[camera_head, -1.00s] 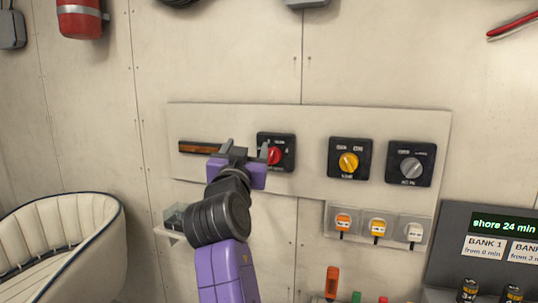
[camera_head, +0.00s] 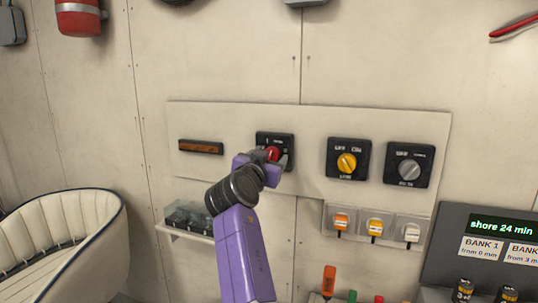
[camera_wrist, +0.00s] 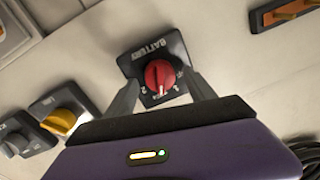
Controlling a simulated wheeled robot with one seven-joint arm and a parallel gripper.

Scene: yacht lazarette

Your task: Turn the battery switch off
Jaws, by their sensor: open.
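The battery switch is a black square plate (camera_head: 285,139) with a red knob (camera_head: 272,154), on a pale wall panel. In the wrist view the plate (camera_wrist: 132,67) reads "BATTERY", and a white mark shows on the red knob (camera_wrist: 158,77). My gripper (camera_head: 272,160) is in front of this switch and covers its lower part. In the wrist view my gripper (camera_wrist: 160,92) is open, with one finger on each side of the red knob. I cannot tell whether the fingers touch it.
Right of it are a switch with a yellow knob (camera_head: 347,163) and one with a grey knob (camera_head: 410,168). Several small covered switches (camera_head: 376,224) sit below. A clear box (camera_head: 187,217) stands on a small shelf; a white seat (camera_head: 62,240) is lower left.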

